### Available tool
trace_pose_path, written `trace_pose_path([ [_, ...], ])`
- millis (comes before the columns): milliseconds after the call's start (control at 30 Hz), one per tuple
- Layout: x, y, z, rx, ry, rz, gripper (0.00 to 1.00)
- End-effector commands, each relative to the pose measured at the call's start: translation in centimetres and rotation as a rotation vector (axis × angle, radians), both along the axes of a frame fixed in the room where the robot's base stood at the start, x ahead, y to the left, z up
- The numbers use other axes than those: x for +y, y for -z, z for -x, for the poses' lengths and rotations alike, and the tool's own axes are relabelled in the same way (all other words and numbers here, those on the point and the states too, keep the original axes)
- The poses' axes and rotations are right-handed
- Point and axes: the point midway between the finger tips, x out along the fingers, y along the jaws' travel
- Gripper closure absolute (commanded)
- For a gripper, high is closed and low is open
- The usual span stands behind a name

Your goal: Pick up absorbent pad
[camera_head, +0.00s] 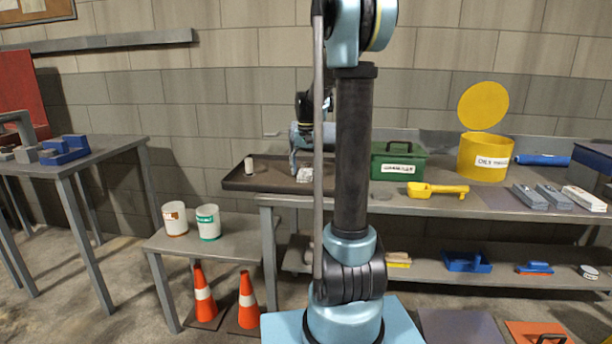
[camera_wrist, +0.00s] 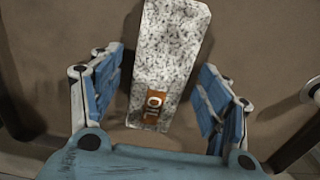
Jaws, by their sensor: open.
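The absorbent pad (camera_wrist: 168,62) is a speckled white and grey block with an orange label reading OIL. In the wrist view it lies between the fingers of my gripper (camera_wrist: 160,72), which are open, with a gap on each side. In the head view the pad (camera_head: 304,174) shows as a small pale patch in a dark shallow tray (camera_head: 256,185) on the bench. My gripper (camera_head: 297,168) points down over it there. My arm's column hides part of the tray's right side.
A white cylinder (camera_head: 249,165) stands in the tray to the left. Two white tubs (camera_head: 207,222) sit on a lower table above orange cones (camera_head: 248,300).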

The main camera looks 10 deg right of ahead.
Motion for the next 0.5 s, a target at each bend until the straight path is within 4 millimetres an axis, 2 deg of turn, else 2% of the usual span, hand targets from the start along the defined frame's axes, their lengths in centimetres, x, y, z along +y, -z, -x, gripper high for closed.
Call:
trace_pose_path([
  [33, 0.00, -0.01, 0.00, 0.000, 0.000, 0.000, 0.37],
  [200, 0.00, -0.02, 0.01, 0.000, 0.000, 0.000, 0.74],
  [500, 0.00, -0.04, 0.01, 0.000, 0.000, 0.000, 0.78],
])
